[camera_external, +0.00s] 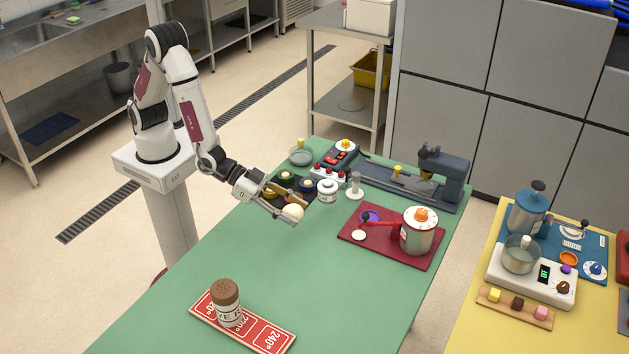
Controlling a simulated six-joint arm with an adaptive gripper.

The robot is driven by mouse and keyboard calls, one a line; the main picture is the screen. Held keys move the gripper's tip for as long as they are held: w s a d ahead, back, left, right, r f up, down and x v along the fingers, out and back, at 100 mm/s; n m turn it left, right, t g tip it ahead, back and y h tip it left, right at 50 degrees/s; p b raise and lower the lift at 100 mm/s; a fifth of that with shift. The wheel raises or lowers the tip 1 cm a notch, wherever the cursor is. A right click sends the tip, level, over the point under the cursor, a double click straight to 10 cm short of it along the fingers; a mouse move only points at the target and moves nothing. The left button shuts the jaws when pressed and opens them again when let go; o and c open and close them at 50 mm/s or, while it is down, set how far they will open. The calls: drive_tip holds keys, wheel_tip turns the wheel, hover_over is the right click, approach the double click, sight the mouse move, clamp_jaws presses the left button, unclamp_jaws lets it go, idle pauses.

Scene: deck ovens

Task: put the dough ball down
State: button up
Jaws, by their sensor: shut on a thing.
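The dough ball (292,212) is small, round and cream-coloured. My gripper (288,210) is shut on it near the far left part of the green table (290,270). I cannot tell from this view whether the ball is clear of the table top or touching it.
A red board (425,256) with a white-and-red pot (418,232) lies right of my gripper. A white jar (327,191) stands close behind. A brown-capped shaker (227,302) stands on a red card (268,339) at the front. The table's middle is clear.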

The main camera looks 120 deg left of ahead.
drive_tip(key=shift+w+d+f, duration=0.1)
drive_tip(key=shift+d+f, duration=0.05)
drive_tip(key=shift+f, duration=0.25)
drive_tip(key=w+d+f+n+y, duration=0.1)
drive_tip(key=w+d, duration=0.3)
drive_tip(key=w, duration=0.7)
wheel_tip(320, 180, up, 3)
hover_over(336, 283)
drive_tip(key=shift+a, duration=0.1)
drive_tip(key=shift+f, duration=0.15)
drive_tip(key=shift+f, duration=3.05)
drive_tip(key=shift+f, duration=0.1)
drive_tip(key=shift+f, duration=1.75)
